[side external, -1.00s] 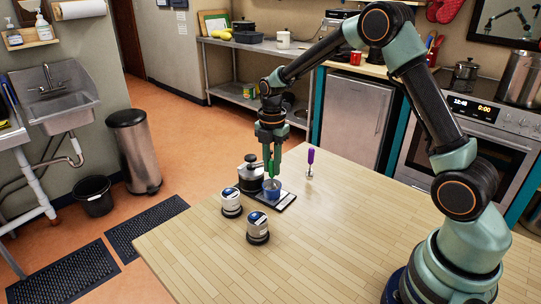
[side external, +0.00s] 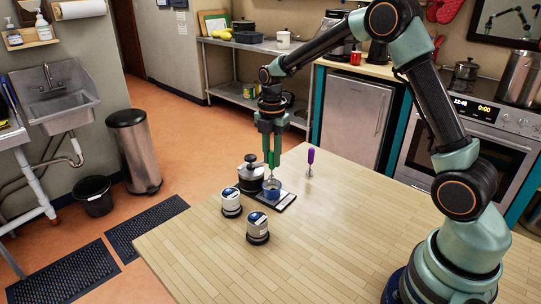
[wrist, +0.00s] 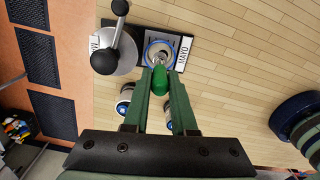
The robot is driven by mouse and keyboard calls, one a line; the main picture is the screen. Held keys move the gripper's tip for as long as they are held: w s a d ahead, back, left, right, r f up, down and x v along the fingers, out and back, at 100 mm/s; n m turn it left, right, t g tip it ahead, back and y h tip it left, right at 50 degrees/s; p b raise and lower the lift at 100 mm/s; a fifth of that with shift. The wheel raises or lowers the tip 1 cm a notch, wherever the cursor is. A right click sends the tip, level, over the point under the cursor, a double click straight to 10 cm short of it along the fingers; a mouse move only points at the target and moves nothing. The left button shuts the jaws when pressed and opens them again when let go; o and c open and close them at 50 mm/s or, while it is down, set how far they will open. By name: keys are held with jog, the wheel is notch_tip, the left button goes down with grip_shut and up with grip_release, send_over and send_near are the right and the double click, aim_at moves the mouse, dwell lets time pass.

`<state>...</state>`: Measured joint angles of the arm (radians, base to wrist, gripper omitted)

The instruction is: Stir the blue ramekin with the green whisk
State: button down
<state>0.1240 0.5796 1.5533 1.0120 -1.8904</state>
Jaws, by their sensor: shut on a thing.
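My gripper (side external: 271,150) points straight down and is shut on the green handle of the whisk (side external: 271,159). The whisk is upright, its wire part showing below the handle, over the blue ramekin (side external: 271,192). Its lower end reaches the ramekin's mouth; I cannot tell how far it is inside. The ramekin stands on a dark tray (side external: 287,203) near the table's far corner. In the wrist view my gripper (wrist: 160,78) holds the green handle (wrist: 160,84), and the wires overlap the near side of the ramekin's blue rim (wrist: 149,45).
Two white-and-blue jars (side external: 231,201) (side external: 258,226) stand in front. A purple-handled utensil (side external: 310,158) stands upright to the right.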

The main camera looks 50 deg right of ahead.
jog(key=shift+s+r, duration=0.1)
jog(key=shift+r, duration=0.75)
jog(key=f, duration=0.5)
jog(key=shift+s+f, duration=0.1)
jog(key=shift+s, duration=0.15)
jog(key=shift+f, duration=0.15)
jog(key=shift+w+d, duration=0.1)
jog(key=shift+d, duration=0.05)
jog(key=shift+d, duration=0.1)
